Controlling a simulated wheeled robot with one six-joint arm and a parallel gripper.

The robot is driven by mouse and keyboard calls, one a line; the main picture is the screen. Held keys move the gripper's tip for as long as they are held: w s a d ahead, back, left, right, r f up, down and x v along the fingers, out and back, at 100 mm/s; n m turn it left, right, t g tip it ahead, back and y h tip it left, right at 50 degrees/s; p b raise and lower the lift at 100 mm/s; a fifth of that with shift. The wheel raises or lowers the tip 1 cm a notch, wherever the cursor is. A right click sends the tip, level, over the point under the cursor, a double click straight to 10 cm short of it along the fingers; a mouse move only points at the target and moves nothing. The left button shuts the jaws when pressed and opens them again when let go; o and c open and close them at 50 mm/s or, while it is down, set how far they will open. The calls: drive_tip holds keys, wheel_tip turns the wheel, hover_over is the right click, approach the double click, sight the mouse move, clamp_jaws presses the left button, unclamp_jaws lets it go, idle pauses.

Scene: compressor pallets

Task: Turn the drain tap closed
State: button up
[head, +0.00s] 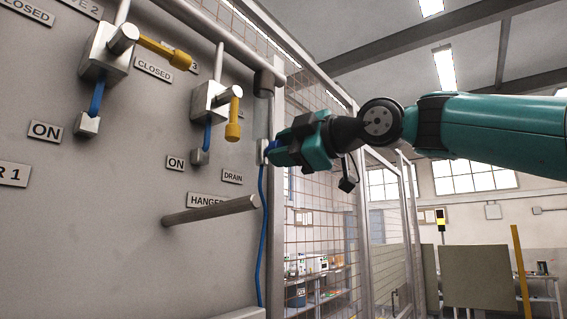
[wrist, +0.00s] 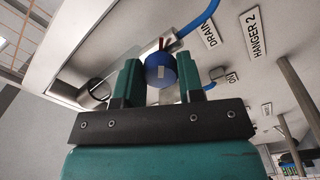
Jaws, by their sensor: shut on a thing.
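The drain tap has a round blue knob (wrist: 161,70) with a pale rectangular mark and a small red piece behind it. In the wrist view the knob sits between the two green fingers of my gripper (wrist: 160,82), which is shut on it. In the head view my gripper (head: 280,152) reaches in from the right to the panel's edge, and only a little of the blue knob (head: 272,146) shows. A blue hose (head: 261,225) runs down below the tap. The DRAIN label (head: 233,177) is to its left. I cannot tell the tap's turned position.
Two valves with yellow handles (head: 166,50) (head: 233,118) are on the grey panel to the left, under pipes. A peg (head: 210,210) sticks out below the DRAIN label. A mesh fence (head: 310,170) stands behind my gripper.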

drive_tip(key=shift+n+b, duration=1.65)
drive_tip(key=shift+n, duration=2.35)
drive_tip(key=o, duration=0.9)
drive_tip(key=b+v, duration=0.3)
drive_tip(key=v, duration=1.4)
drive_tip(key=shift+s+d+b, duration=0.1)
drive_tip(key=shift+d+b, duration=0.1)
drive_tip(key=shift+b, duration=0.2)
